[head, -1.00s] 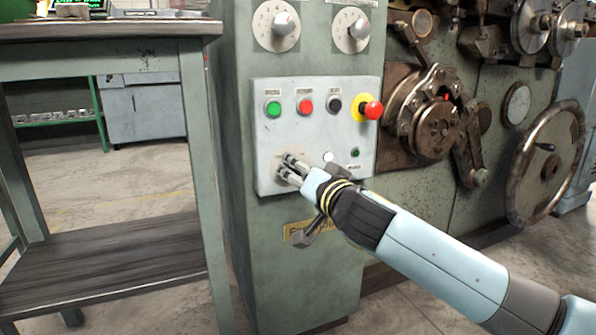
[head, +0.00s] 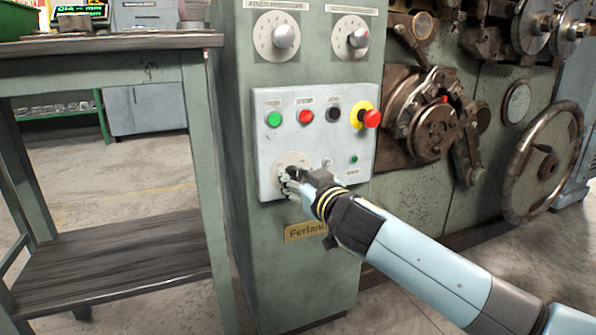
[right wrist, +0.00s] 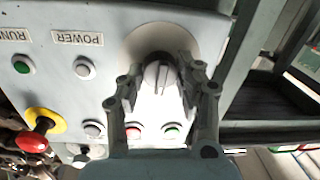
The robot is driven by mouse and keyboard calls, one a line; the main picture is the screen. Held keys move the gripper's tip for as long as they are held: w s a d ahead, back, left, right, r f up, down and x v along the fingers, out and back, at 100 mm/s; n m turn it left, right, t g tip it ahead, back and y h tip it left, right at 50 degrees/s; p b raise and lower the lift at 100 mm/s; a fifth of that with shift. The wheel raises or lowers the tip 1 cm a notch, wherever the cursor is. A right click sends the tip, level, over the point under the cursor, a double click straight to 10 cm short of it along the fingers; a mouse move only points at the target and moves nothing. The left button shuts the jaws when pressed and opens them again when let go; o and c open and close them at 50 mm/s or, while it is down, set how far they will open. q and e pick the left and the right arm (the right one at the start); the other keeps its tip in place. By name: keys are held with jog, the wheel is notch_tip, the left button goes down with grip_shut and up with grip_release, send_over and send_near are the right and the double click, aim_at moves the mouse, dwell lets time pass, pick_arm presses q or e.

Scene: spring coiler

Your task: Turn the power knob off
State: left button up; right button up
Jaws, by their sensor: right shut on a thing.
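The power knob is a grey-white knob on a round pale dial plate (head: 291,160) at the lower left of the control panel. In the head view my right gripper (head: 287,178) is at the dial and hides most of the knob. In the right wrist view the knob (right wrist: 158,82) sits between the two fingers of my right gripper (right wrist: 160,85), which are shut on it. A panel label there reads POWER, upside down, beside a small white lamp (right wrist: 84,68). My left gripper is not in view.
Above the knob on the panel (head: 330,140) are a green button (head: 273,119), a red button (head: 305,117), a black button (head: 333,111) and a red emergency stop on yellow (head: 371,118). A workbench (head: 110,47) stands close on the left.

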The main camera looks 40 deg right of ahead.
jog(key=n+p, duration=0.1)
jog(key=n, duration=0.3)
jog(key=shift+a+r+h+p, duration=0.1)
jog(key=shift+h+p, duration=0.2)
jog(key=shift+p, duration=0.05)
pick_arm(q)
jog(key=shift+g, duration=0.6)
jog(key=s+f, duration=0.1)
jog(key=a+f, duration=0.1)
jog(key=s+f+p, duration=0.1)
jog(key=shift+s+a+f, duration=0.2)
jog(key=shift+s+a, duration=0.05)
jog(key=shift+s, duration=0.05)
pick_arm(e)
jog(key=n, duration=0.4)
jog(key=shift+n+g, duration=0.3)
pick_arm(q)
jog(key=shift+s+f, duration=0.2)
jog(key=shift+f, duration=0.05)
pick_arm(e)
jog(key=shift+h, duration=0.3)
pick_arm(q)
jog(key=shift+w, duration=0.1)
pick_arm(e)
jog(key=o, duration=1.1)
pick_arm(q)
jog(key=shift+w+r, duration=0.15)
pick_arm(e)
jog(key=shift+o, duration=0.2)
